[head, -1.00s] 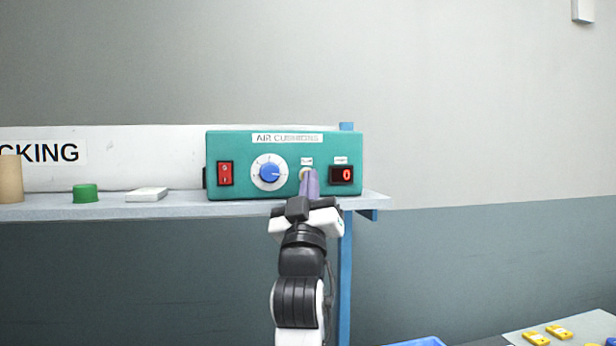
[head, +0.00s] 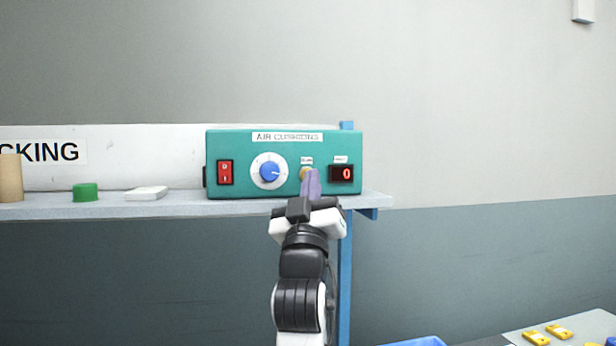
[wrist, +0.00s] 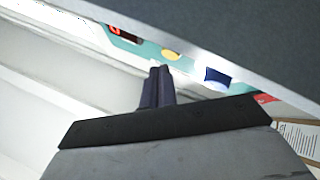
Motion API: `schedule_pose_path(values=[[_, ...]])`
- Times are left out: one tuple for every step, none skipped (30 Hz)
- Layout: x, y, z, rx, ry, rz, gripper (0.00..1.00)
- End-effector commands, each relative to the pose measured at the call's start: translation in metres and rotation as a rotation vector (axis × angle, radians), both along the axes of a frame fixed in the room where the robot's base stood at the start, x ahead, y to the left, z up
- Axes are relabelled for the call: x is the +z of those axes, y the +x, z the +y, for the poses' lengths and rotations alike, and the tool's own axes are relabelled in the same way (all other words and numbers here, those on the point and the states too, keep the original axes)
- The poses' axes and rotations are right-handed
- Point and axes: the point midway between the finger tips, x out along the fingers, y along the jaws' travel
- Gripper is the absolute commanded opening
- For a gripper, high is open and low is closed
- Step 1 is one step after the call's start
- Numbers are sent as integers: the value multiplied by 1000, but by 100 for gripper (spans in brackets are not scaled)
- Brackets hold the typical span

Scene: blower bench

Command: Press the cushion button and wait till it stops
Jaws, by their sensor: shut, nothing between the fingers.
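The teal air cushions box (head: 285,190) stands on the shelf. Its front has a red rocker switch (head: 225,172), a blue knob (head: 269,171), a yellowish round button (head: 306,173) and a display (head: 341,174) that reads 0 in red. My gripper (head: 312,174) is shut and empty, its purple fingers in front of the box and partly covering the button. In the wrist view, the fingertips (wrist: 160,70) point toward the box, just below the yellow button (wrist: 171,55). Whether the tips touch the button cannot be told.
The shelf (head: 110,208) also holds a green cap (head: 85,192), a white block (head: 147,193) and a brown cylinder (head: 11,178) on the left. A blue post (head: 346,270) supports its right end. A grey surface with yellow pieces (head: 559,331) is at lower right.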

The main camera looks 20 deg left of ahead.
Motion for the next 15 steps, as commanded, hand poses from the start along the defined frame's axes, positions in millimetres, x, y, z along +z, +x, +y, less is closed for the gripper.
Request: schedule_pose_path(values=[[0,-1,0,0,0,0,0],[0,-1,0,0,0,0,0],[0,-1,0,0,0,0,0],[0,-1,0,0,0,0,0],[0,-1,0,0,0,0,0],[0,-1,0,0,0,0,0],[0,-1,0,0,0,0,0],[0,-1,0,0,0,0,0],[0,-1,-1,0,0,0,0],[0,-2,-2,0,0,-1,0],[0,-4,-3,0,1,-2,0],[0,-7,-5,1,2,-3,0],[0,-9,-6,1,2,-3,0],[0,-12,-8,0,1,-2,0],[0,-15,-10,1,2,-3,0]])
